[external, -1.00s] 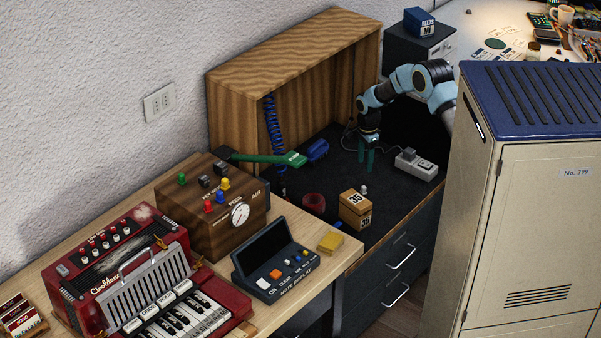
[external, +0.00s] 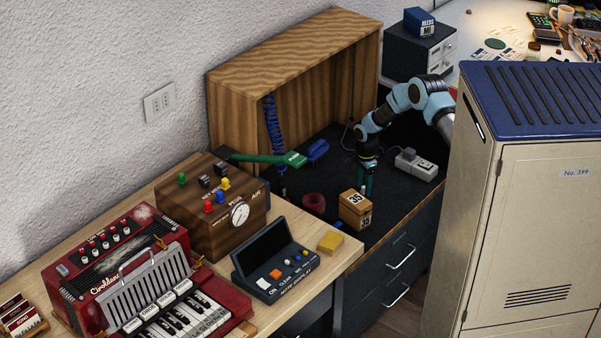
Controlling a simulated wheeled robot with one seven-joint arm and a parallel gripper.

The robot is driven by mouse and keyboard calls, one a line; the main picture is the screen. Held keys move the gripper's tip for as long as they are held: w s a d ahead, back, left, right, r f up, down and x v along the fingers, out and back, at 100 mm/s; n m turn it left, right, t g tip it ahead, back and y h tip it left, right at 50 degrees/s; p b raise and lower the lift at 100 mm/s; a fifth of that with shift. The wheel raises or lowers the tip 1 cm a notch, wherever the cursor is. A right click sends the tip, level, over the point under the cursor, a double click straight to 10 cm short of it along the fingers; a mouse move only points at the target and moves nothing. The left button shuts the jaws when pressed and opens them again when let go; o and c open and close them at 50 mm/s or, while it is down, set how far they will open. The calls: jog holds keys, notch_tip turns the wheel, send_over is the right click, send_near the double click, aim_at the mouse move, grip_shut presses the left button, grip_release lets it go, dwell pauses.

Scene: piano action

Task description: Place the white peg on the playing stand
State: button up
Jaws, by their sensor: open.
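A small white peg (external: 363,190) stands on top of a light wooden block marked 35 (external: 355,210), on the dark bench top. My gripper (external: 367,186) points down with teal fingers, right at or just behind the peg in this view. Its jaws are open; whether the peg is between them cannot be told. A wooden box with a dial (external: 217,222) stands on the left bench, with green, black, yellow, red and blue pegs on top. I cannot tell for certain which thing is the playing stand.
A dark red ring (external: 314,203) lies left of the block, and a green-handled tool (external: 275,159) sits further left. A power strip (external: 416,165) lies to the right. The note display (external: 275,262) and red accordion (external: 125,265) occupy the left bench. A tall cabinet (external: 530,220) stands at right.

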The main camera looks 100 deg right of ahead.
grip_shut()
dwell(0.4)
